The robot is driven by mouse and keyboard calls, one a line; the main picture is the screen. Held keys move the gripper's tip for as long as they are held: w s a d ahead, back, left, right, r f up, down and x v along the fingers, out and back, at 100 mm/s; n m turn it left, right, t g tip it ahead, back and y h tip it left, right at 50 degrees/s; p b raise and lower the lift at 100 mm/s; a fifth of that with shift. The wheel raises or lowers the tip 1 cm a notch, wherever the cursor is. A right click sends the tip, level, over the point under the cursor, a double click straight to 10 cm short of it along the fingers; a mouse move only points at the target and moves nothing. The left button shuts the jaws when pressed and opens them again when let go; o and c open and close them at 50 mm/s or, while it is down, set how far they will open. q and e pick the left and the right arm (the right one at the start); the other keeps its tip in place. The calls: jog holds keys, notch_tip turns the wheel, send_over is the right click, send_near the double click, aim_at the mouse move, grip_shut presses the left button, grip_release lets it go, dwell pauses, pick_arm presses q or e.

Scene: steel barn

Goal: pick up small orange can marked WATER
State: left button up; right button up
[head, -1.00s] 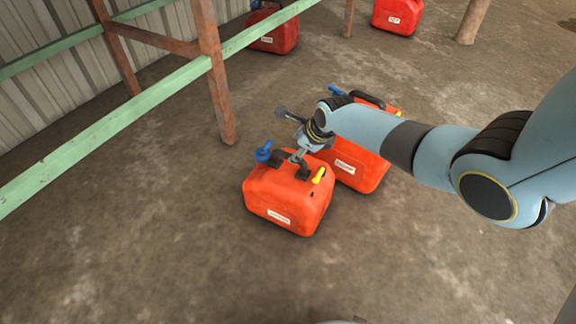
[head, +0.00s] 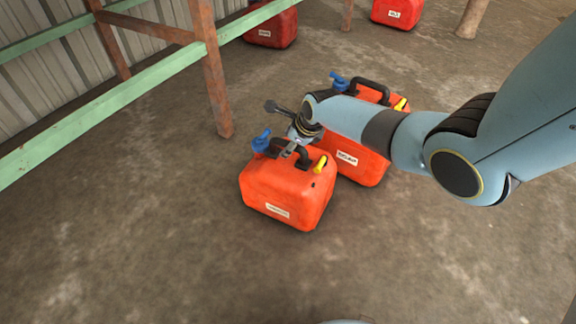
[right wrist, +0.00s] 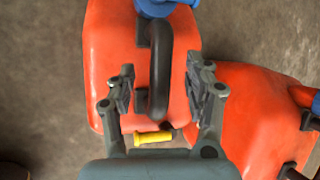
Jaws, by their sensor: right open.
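An orange can (head: 285,195) with a dark handle, a blue cap and a yellow spout stands upright on the floor, nearest to me. Its white label is too small to read. It fills the left middle of the right wrist view (right wrist: 104,60). My right gripper (head: 290,150) is at its top. In the right wrist view the open fingers (right wrist: 160,92) lie on either side of the dark handle (right wrist: 159,60), with a gap on both sides. A second orange can (head: 366,170) stands close behind it to the right; its label is unclear too. My left gripper is not in view.
The second can is close beside the fingers, at the right of the right wrist view (right wrist: 250,125). More red cans stand farther back, at left (head: 272,30) and right (head: 410,14). A rusty post (head: 217,95) and green rail (head: 130,92) stand left. The front floor is clear.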

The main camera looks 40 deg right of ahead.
grip_shut()
dwell(0.5)
jog(key=shift+r, duration=0.15)
